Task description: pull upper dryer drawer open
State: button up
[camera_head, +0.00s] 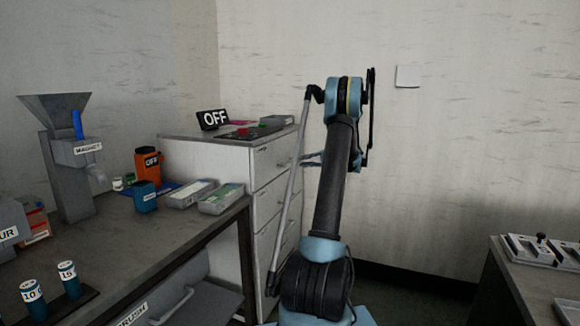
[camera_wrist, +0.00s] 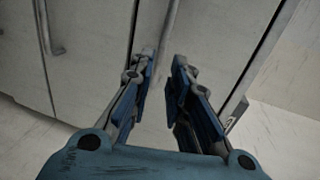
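The dryer is a pale grey cabinet (camera_head: 205,157) with several drawers, behind the left bench. The upper drawer front (camera_head: 268,164) faces right, partly hidden by my arm; it looks closed. In the wrist view the drawer fronts appear sideways. A bar handle (camera_wrist: 168,30) on the upper drawer front (camera_wrist: 215,40) lies just beyond my gripper (camera_wrist: 164,65), in line with the gap between the fingers. The fingers are apart and hold nothing. I cannot tell whether they touch the handle. In the head view, my gripper (camera_head: 313,158) shows only partly, beside the cabinet.
Another handle (camera_wrist: 50,30) is on the neighbouring drawer. A red-buttoned panel (camera_head: 243,132) and an OFF sign (camera_head: 213,119) stand on the cabinet. The left bench (camera_head: 150,228) carries a hopper (camera_head: 65,150) and trays. Another bench (camera_head: 505,285) stands at right.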

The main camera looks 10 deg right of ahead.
jog(key=x, duration=0.8)
jog(key=shift+w+a, duration=0.15)
grip_shut()
